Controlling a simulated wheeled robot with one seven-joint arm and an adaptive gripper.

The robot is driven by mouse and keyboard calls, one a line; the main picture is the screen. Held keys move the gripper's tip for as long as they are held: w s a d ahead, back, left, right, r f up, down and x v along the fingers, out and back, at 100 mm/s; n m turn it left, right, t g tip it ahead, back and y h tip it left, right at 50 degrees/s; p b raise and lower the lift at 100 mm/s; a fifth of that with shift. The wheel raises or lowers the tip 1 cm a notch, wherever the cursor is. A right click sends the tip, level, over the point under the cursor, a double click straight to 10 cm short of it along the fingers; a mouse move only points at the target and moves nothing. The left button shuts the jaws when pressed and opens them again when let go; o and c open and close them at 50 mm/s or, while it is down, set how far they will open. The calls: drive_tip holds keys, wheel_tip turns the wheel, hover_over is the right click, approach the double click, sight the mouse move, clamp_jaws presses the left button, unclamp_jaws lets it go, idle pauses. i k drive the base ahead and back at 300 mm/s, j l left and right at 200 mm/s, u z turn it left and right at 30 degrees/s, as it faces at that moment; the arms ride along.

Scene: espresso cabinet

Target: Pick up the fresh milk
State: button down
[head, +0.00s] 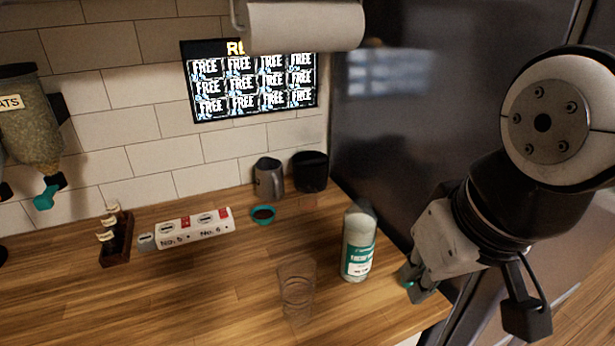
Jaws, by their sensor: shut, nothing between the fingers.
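The fresh milk (359,241) is a clear bottle of white liquid with a teal and white label. It stands upright on the wooden counter in the head view, near the counter's right edge. My gripper (412,284) is to the right of the bottle and lower in the picture. Its fingers are shut and empty, with a visible gap between them and the bottle. Part of the gripper is hidden behind my own arm links.
An empty clear glass (297,287) stands left of the bottle. A dark fridge-like panel (400,130) rises behind my arm.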

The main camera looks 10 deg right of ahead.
sight(360, 220)
drive_tip(key=l+u, duration=0.1)
drive_tip(key=u, duration=0.65)
drive_tip(key=l+u, duration=0.1)
drive_tip(key=u, duration=0.25)
drive_tip(key=k+l+u, duration=0.65)
drive_tip(key=u, duration=0.2)
drive_tip(key=k+l, duration=0.15)
drive_tip(key=k, duration=0.15)
drive_tip(key=k+l, duration=0.1)
drive_tip(key=k, duration=0.2)
drive_tip(key=l+u, duration=0.05)
